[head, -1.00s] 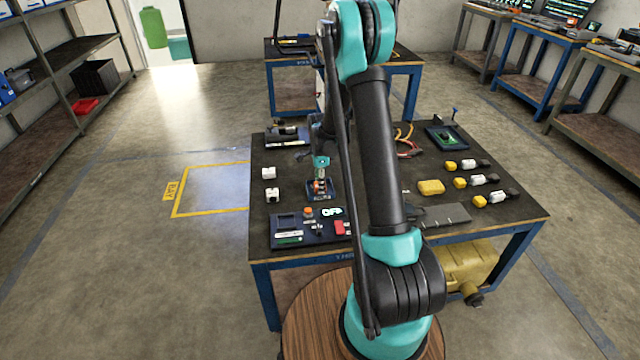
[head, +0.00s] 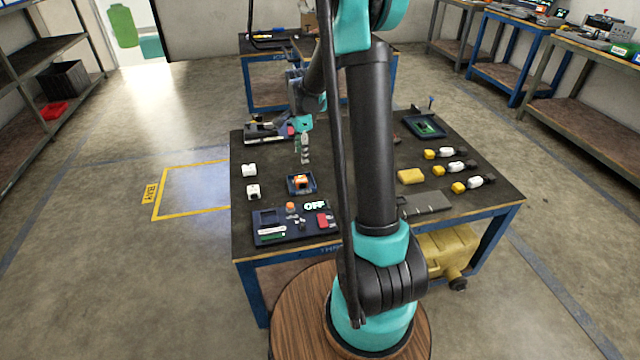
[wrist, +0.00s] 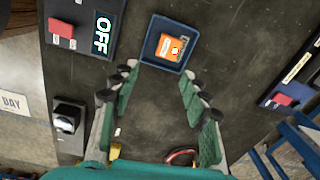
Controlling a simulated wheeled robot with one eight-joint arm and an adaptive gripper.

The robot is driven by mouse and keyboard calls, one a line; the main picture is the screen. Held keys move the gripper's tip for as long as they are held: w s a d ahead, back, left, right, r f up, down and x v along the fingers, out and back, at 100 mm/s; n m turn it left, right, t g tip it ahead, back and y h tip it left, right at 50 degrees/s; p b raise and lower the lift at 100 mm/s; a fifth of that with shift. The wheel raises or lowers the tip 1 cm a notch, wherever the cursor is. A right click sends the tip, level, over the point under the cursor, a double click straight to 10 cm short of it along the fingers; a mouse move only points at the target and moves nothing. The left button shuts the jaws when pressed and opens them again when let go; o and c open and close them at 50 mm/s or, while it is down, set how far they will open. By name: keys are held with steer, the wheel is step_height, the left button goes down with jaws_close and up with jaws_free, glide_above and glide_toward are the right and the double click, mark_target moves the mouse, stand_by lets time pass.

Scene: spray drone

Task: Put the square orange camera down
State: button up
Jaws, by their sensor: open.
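The square orange camera (head: 300,181) sits in a small blue square tray (head: 291,192) on the dark table, left of my arm in the head view. In the wrist view the orange camera (wrist: 170,47) lies inside the blue tray (wrist: 149,62), beyond my fingertips, apart from them. My gripper (head: 305,150) is above the table, behind the tray in the head view. In the wrist view my gripper (wrist: 158,80) has its two green fingers spread wide with nothing between them.
A dark panel (head: 270,240) with an OFF display lies at the table's near left edge. Two white blocks (head: 249,170) stand left of the tray. A yellow block (head: 410,176), a grey plate (head: 425,205) and several yellow-and-white items (head: 458,187) lie right of my arm.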

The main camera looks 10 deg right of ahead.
steer(key=s+d+n+t, duration=0.1)
steer(key=s+n+t, duration=0.1)
steer(key=s+n, duration=0.6)
steer(key=s+d+n+t, duration=0.1)
steer(key=s+n, duration=0.7)
steer(key=s, duration=1.2)
steer(key=shift+s+d+r+n+t, duration=0.2)
steer(key=shift+d+n+t, duration=0.15)
steer(key=shift+d, duration=0.4)
